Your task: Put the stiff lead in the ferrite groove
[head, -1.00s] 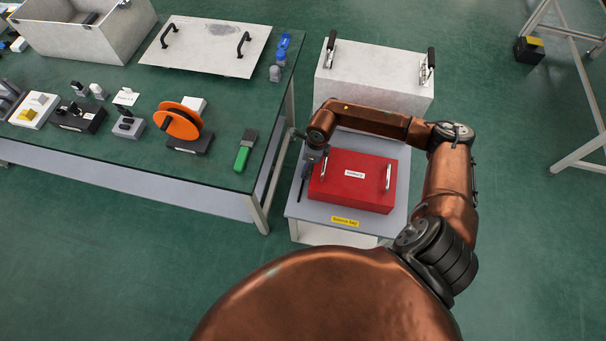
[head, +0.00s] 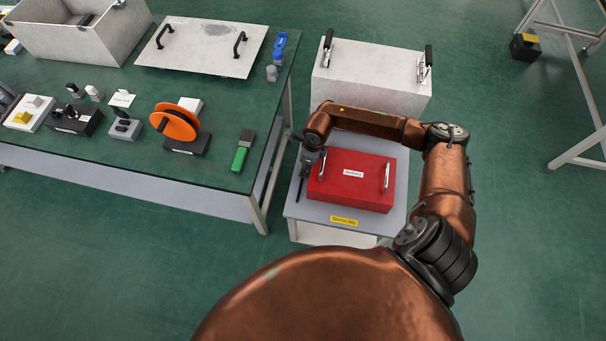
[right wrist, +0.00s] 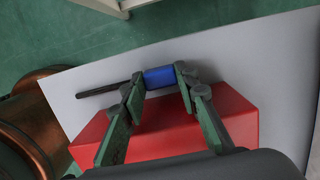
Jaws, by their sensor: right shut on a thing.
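My right gripper (right wrist: 160,77) is shut on a blue cylindrical piece (right wrist: 159,78), seen in the right wrist view. A thin dark rod (right wrist: 98,90) sticks out to the left in line with it; together they look like the stiff lead. In the head view my right gripper (head: 308,165) is at the left side of the red box (head: 350,188), and the dark rod (head: 299,190) points down beside it. I cannot tell if the lead touches the grey stand top. A grey block with dark parts (head: 124,129) on the bench may be the ferrite; its groove is too small to tell. My left gripper is out of view.
The red box has two handles and stands on a grey stand (head: 300,209) with a yellow label. A pale case (head: 370,82) stands behind it. The green bench (head: 80,150) at left holds an orange reel (head: 175,122), a green-handled brush (head: 241,157) and a flat lid (head: 200,45). A floor gap separates bench and stand.

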